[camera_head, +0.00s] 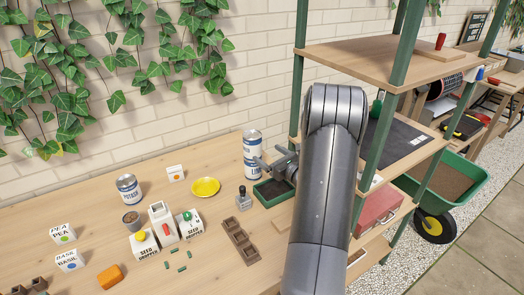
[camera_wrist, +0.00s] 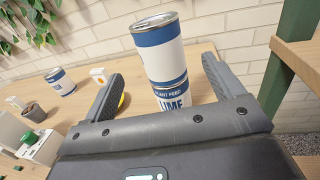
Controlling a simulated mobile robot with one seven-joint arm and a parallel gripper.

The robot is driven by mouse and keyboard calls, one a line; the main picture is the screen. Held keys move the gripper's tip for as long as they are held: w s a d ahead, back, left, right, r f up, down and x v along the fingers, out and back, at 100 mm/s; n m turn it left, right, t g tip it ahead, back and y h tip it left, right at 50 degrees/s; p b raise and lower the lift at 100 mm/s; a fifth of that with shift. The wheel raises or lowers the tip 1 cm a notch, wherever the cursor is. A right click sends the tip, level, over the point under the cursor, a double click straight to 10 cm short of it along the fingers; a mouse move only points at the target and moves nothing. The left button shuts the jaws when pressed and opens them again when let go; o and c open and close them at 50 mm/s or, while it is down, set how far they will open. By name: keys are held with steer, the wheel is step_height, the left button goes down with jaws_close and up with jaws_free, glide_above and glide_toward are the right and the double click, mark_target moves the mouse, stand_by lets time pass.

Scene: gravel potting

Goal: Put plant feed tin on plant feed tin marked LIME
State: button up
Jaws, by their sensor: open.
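A white plant feed tin with a blue top band (camera_head: 252,139) stands upright on the plant feed tin marked LIME (camera_head: 251,166), forming a two-tin stack at the back of the bench. In the wrist view the upper tin (camera_wrist: 165,50) sits in line with the LIME tin (camera_wrist: 172,100), whose label reads PLANT FEED and LIME. The upper tin's label faces away. My gripper (camera_head: 270,158) is open beside the stack. In the wrist view my gripper (camera_wrist: 162,68) has its fingers apart on either side of the stack, with visible gaps.
Another blue-and-white tin (camera_head: 128,188) stands at the left. A yellow saucer (camera_head: 205,187), seed droppers (camera_head: 163,222) and a brown cell tray (camera_head: 241,240) lie nearby. A dark green tray (camera_head: 268,192) is close to the stack's base. A green-posted shelf (camera_head: 384,90) stands close to the right.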

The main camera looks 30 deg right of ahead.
steer(key=s+a+r+n+g+y, duration=0.1)
steer(key=a+r+n+g+y, duration=0.2)
steer(key=a, duration=0.4)
steer(key=s+a+r+n+g+y, duration=0.1)
steer(key=a+r+n+y, duration=0.3)
steer(key=a, duration=0.4)
steer(key=s+a+r+n+g, duration=0.2)
steer(key=s+a+n+g, duration=0.25)
steer(key=a+n, duration=0.2)
steer(key=s+a+r+n+g, duration=0.3)
steer(key=s+a+n, duration=0.2)
steer(key=a, duration=0.3)
steer(key=s+a+r+n+g+h, duration=0.1)
steer(key=s+a+n+g+h, duration=0.1)
steer(key=s+n, duration=0.25)
steer(key=s+a+n+g+h, duration=0.1)
steer(key=s+a+n, duration=0.2)
steer(key=s, duration=0.3)
steer(key=s+d+r+n+t+h, duration=0.2)
steer(key=s+d+r+n+h, duration=0.1)
steer(key=s+n+h, duration=0.3)
steer(key=s+d+n, duration=0.1)
steer(key=s+n, duration=0.1)
steer(key=shift+s+h, duration=0.4)
steer(key=shift+o, duration=0.5)
